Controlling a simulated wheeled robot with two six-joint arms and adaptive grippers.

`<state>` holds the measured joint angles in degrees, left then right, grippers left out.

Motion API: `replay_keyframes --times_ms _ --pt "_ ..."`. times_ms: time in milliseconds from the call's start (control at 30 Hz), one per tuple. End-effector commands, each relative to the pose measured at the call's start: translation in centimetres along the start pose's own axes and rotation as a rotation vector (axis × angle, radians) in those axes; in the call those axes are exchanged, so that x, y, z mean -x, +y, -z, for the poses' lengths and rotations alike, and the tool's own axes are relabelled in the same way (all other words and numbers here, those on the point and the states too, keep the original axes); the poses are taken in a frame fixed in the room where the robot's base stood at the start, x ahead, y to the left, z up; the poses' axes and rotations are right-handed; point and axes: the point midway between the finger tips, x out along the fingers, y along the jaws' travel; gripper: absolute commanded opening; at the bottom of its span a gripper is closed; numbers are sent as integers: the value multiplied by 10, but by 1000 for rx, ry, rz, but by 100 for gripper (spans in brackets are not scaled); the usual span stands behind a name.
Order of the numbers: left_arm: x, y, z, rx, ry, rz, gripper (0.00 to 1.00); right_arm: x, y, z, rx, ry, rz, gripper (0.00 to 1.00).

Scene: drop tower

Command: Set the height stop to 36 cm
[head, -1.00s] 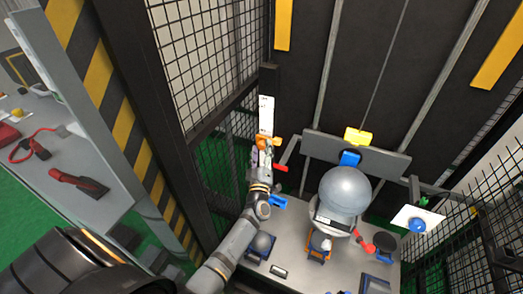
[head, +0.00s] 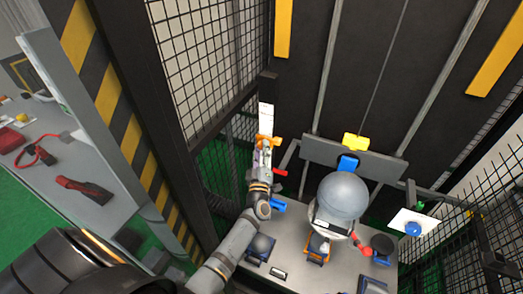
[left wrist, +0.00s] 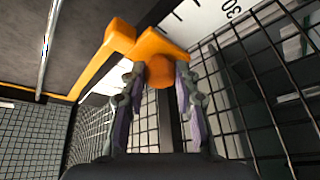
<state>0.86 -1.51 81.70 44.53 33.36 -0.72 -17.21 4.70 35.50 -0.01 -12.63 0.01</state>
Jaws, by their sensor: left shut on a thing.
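The orange height stop (head: 270,139) sits on the white scale strip (head: 266,116) at the left side of the drop tower. My left gripper (head: 265,147) is shut on the stop from below in the picture. In the left wrist view the gripper (left wrist: 161,85) has its two fingers on either side of the stop's orange knob (left wrist: 160,71). The exact reading at the stop cannot be told. My right gripper is not in view.
A blue button (head: 413,228) is on the right. Black mesh fences (head: 200,60) enclose the tower. A side bench (head: 45,160) holds tools.

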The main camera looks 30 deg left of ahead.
Motion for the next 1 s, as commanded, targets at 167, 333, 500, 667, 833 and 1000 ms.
replay_keyframes --times_ms 167,333,500,667,833,1000 --pt "0 0 0 1 2 -1 0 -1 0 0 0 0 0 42" --pt "0 -1 0 1 2 -1 47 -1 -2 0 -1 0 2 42" --pt "0 -1 0 0 1 0 54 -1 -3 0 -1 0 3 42" --pt "1 -1 0 0 1 0 54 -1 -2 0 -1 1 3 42" --pt "19 -2 -2 1 -2 2 54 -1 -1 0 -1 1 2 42" --pt "61 -2 -1 1 -1 4 54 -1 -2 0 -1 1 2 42"
